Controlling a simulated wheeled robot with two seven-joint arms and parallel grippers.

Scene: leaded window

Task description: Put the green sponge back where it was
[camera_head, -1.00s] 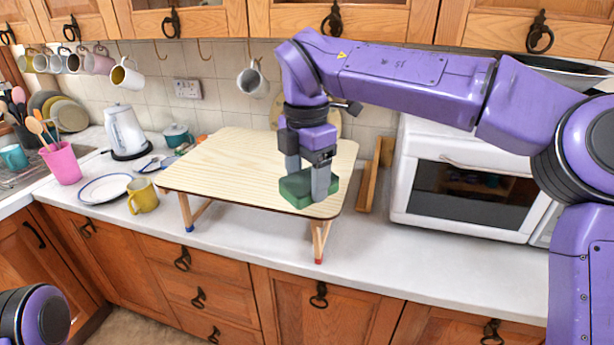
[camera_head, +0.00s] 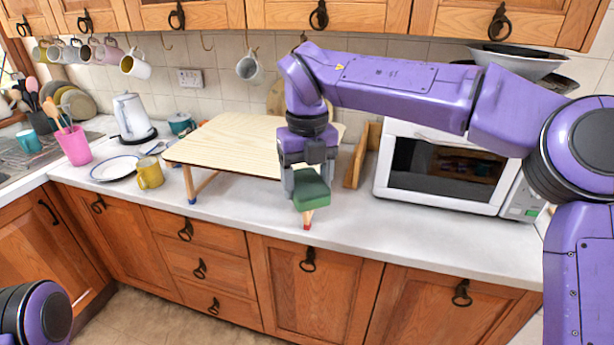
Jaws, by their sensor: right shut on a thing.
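The green sponge (camera_head: 311,190) is held by my right gripper (camera_head: 308,176), whose fingers are shut on it. The gripper points down at the front right corner of the small wooden folding table (camera_head: 225,141). The sponge hangs in front of that corner and hides part of the table's edge and the top of its right leg. I cannot tell its exact height above the worktop. My left gripper is out of the picture; only part of my left arm shows at the lower left.
A mustard mug (camera_head: 150,175) and a white plate (camera_head: 115,168) stand left of the small table. A white microwave (camera_head: 446,170) stands to the right, with a wooden rack (camera_head: 362,155) beside it. The worktop (camera_head: 345,226) in front is clear.

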